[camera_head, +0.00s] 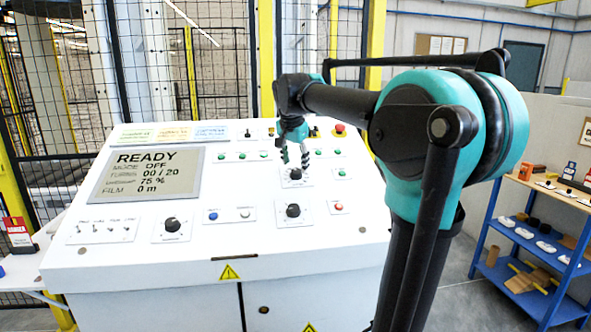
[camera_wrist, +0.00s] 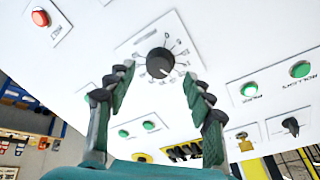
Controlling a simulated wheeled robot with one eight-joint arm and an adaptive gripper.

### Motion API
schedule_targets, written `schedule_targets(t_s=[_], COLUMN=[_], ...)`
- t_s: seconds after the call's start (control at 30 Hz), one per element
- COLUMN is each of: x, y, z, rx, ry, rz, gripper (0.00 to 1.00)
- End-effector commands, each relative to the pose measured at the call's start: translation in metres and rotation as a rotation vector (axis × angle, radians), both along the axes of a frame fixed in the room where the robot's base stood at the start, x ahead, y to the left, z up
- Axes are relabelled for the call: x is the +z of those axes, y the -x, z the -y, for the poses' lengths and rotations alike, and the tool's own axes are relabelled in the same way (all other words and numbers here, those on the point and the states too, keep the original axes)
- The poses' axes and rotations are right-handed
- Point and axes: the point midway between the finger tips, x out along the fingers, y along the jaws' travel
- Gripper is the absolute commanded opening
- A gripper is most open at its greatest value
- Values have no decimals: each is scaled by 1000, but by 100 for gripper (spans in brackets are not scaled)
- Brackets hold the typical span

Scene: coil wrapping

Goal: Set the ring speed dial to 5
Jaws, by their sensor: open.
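A black round dial (camera_head: 295,174) on a white plate sits on the sloped control panel; its label is too small to read. In the wrist view the dial (camera_wrist: 160,62) has a scale of marks around it and a pale pointer line; I cannot tell which number it points at. My gripper (camera_head: 294,158) is open just above this dial, pointing down at the panel. In the wrist view the two fingers (camera_wrist: 158,90) stand either side of the dial, apart from it and empty.
Two similar dials sit nearby, one below (camera_head: 293,210) and one at lower left (camera_head: 172,225). The display (camera_head: 147,174) reads READY. Green buttons (camera_head: 240,155), a red button (camera_head: 338,206) and a red emergency knob (camera_head: 339,129) are close around. A blue shelf (camera_head: 530,240) stands right.

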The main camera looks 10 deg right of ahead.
Motion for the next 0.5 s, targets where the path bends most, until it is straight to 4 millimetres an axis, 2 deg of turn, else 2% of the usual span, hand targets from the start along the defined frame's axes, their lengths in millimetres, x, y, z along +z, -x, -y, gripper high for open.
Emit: schedule_targets(t_s=[0.2, 0.5], x=[-23, -29], y=[-11, -13], z=[4, 4], rx=[0, 1], ry=[0, 0], rz=[0, 0], gripper=[53, 53])
